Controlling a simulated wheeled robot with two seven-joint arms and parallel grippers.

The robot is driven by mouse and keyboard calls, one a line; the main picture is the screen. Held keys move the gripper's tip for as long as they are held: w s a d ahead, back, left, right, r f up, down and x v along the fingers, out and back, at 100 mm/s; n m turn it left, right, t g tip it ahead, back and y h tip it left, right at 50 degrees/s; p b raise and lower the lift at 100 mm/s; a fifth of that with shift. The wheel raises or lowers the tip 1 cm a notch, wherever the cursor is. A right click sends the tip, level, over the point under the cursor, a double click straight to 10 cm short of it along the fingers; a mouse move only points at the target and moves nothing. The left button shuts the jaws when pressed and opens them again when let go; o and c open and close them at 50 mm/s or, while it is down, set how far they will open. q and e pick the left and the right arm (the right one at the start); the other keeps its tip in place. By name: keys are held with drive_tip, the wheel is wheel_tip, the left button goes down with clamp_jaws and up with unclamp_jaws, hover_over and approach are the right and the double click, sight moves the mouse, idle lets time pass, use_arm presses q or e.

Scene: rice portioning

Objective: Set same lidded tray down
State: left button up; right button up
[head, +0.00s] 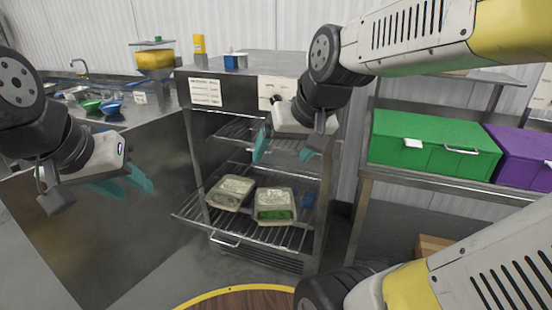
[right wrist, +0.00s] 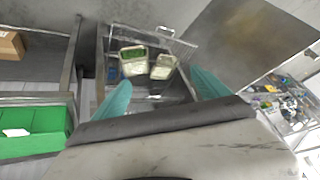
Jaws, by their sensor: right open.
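Two lidded trays rest side by side on the pulled-out wire rack of the steel cabinet. The left lidded tray (head: 230,192) looks pale and whitish; the right lidded tray (head: 275,205) shows green contents at its front. Both also show in the right wrist view, the green one (right wrist: 133,61) and the pale one (right wrist: 164,67). My left gripper (head: 135,184) hangs at the left with teal fingers apart, empty.
The wire rack (head: 240,232) sticks out of the cabinet (head: 195,140). A steel counter (head: 110,185) with bowls is at left. A green box (head: 430,145) and a purple box (head: 525,155) stand on a shelf at right. A round wooden top (head: 245,300) is at the bottom.

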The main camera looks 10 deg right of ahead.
drive_tip(key=shift+n, duration=0.3)
drive_tip(key=s, duration=0.5)
drive_tip(key=shift+s+a+r, duration=0.1)
drive_tip(key=shift+s+a, duration=0.15)
drive_tip(key=shift+s, duration=0.05)
idle(0.4)
